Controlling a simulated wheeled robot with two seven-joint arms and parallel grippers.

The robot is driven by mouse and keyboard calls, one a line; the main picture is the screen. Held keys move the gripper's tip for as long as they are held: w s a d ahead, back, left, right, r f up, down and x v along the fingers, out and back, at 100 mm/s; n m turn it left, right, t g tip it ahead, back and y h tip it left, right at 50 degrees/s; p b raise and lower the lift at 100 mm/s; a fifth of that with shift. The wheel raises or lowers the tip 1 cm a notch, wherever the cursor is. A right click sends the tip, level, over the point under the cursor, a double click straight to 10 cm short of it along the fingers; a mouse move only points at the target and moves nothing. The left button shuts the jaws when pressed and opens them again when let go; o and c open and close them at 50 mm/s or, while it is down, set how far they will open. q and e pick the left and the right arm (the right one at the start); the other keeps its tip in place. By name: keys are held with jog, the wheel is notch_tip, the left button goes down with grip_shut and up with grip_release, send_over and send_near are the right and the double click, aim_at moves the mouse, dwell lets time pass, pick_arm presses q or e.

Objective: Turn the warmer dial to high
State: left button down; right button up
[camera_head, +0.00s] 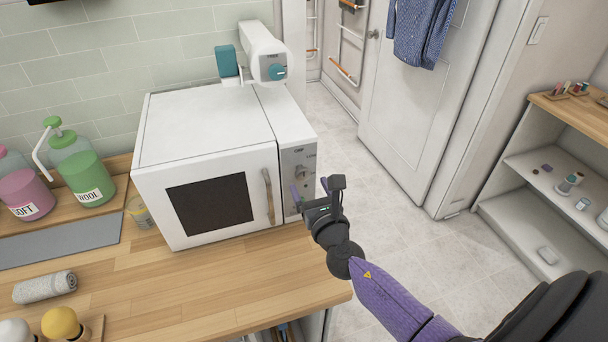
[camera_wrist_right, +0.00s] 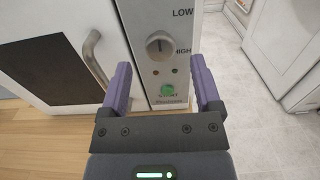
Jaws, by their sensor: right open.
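The white towel warmer (camera_head: 215,125) stands on the wooden counter with its dark-windowed door shut. Its grey control panel (camera_head: 295,165) is on the right side of the front. The round metal dial (camera_wrist_right: 159,45) shows in the right wrist view, between the labels LOW above and HIGH below. The dial's line looks roughly upright; I cannot tell the exact setting. My left gripper is not in view.
The door handle (camera_head: 268,197) is just left of the panel. Bottles (camera_head: 88,180) and a rolled grey towel (camera_head: 45,287) are at left. Floor to the right is clear.

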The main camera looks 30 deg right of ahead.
aim_at(304, 175)
jog(key=x, duration=0.4)
jog(key=shift+w+d+b, duration=0.1)
jog(key=shift+w+b, duration=0.15)
jog(key=shift+b, duration=0.1)
jog(key=shift+c, duration=0.3)
grip_shut()
